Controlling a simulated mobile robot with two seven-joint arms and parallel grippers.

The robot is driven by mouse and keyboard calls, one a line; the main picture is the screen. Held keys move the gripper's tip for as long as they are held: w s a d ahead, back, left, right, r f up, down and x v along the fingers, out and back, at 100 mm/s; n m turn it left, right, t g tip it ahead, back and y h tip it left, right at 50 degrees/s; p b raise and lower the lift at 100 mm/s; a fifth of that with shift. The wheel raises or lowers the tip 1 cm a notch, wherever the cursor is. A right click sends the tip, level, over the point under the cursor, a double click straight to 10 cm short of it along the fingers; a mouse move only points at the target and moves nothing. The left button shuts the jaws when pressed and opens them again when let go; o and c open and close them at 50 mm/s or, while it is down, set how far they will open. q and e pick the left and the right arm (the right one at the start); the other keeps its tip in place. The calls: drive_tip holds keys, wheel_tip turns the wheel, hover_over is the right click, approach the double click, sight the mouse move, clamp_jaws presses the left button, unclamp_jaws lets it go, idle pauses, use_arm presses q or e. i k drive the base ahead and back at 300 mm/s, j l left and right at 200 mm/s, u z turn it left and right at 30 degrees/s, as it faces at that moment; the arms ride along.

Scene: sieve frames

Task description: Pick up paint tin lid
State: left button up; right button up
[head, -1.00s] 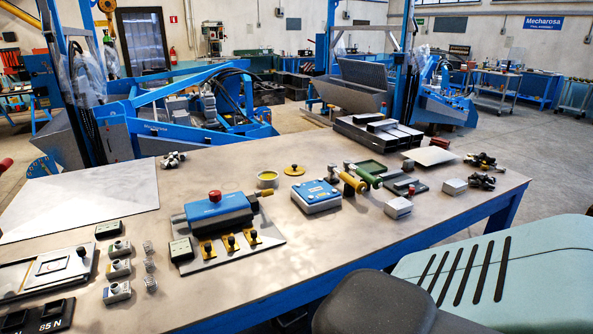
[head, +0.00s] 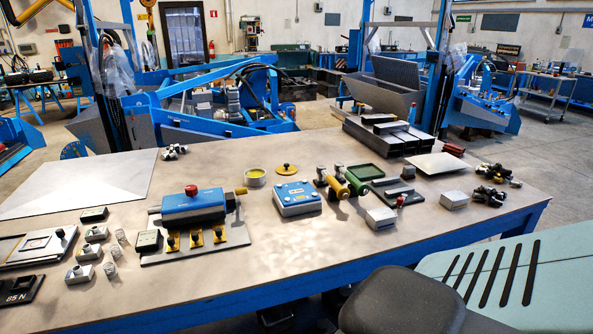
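The paint tin lid is likely the flat yellow disc with a small knob (head: 287,169), which lies on the workbench (head: 330,250) toward its far middle. A short round grey tin with yellow inside (head: 255,178) stands open just to the left of the disc, apart from it. Neither my left nor my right gripper is in view. Nothing covers the disc or the tin.
A blue-topped box (head: 297,197) stands just in front of the disc. A blue block with a red knob (head: 193,206) is to the left. The bench's front middle is clear.

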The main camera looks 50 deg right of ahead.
sight(287, 169)
drive_tip(key=k+l, duration=0.2)
drive_tip(key=l, duration=0.15)
drive_tip(key=k+l, duration=0.2)
drive_tip(key=l, duration=0.2)
drive_tip(key=k+l, duration=0.45)
drive_tip(key=l, duration=0.3)
drive_tip(key=k+l, duration=0.2)
drive_tip(key=l, duration=0.15)
